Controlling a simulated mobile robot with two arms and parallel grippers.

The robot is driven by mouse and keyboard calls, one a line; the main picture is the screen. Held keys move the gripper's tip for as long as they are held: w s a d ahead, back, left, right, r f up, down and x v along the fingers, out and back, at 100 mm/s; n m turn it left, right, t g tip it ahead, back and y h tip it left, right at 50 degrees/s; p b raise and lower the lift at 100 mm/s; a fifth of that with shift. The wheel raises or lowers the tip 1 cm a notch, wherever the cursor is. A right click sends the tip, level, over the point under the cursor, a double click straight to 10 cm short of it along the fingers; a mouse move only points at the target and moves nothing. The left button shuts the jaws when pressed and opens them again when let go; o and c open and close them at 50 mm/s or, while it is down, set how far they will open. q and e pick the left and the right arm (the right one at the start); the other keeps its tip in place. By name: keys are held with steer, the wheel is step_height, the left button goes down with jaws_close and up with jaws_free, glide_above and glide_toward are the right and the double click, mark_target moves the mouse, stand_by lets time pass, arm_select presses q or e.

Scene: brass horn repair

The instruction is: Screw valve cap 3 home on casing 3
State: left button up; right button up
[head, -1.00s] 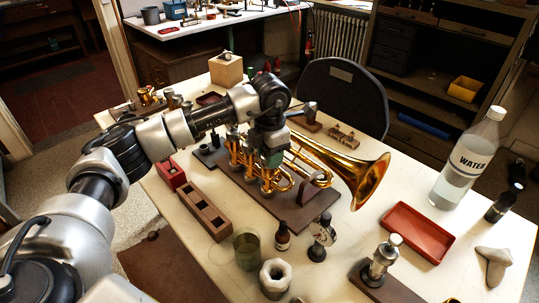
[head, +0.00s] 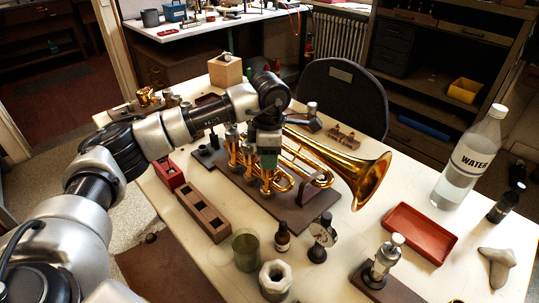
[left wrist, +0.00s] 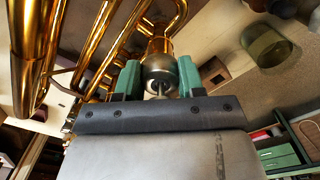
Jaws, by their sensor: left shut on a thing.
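The brass trumpet (head: 370,180) lies on a dark board (head: 298,218) on the bench, bell to the right. My left gripper (head: 268,162) is above its valve group, over the casing nearest the bell. In the left wrist view, the green fingers (left wrist: 160,80) are shut on a rounded silver valve cap (left wrist: 158,66) with a thin stem. The cap sits at the end of a brass casing (left wrist: 158,44), in line with it. I cannot tell whether the threads are fully seated. Two other silver-topped casings (head: 233,140) stand left of the gripper. My right gripper is not in view.
A wooden block tray (head: 203,212) and a red box (head: 170,174) lie left of the board. A red tray (head: 419,234) and a water bottle (head: 470,160) are at right.

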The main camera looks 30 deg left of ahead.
arm_select(q)
steer(key=m, duration=0.3)
steer(key=shift+m+b, duration=0.3)
steer(key=shift+m, duration=0.1)
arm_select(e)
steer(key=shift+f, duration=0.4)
arm_select(q)
steer(key=shift+s+f+m+b, duration=0.1)
steer(key=shift+m+b, duration=0.25)
steer(key=shift+m, duration=2.25)
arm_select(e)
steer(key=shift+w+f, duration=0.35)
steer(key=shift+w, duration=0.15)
